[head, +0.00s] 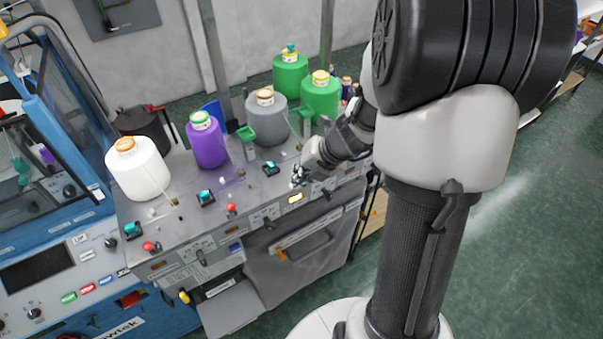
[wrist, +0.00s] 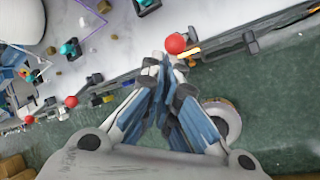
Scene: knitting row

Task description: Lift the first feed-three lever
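A red ball-topped lever (wrist: 175,44) shows in the wrist view, just beyond the fingertips and slightly right. My gripper (wrist: 158,62) has its fingers drawn together, with nothing visible between them. I cannot tell whether the tips touch the red knob. In the head view my gripper (head: 299,178) is at the machine's front edge, hiding that knob. Other red-knobbed levers stand along the edge, one in the middle (head: 231,209) and one at the left (head: 150,246). No feed number is readable.
The grey machine top (head: 175,222) carries teal-topped parts (head: 205,196) behind the red knobs. White (head: 138,172), purple (head: 206,142), grey (head: 267,120) and green yarn cones stand behind. Green floor lies in front.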

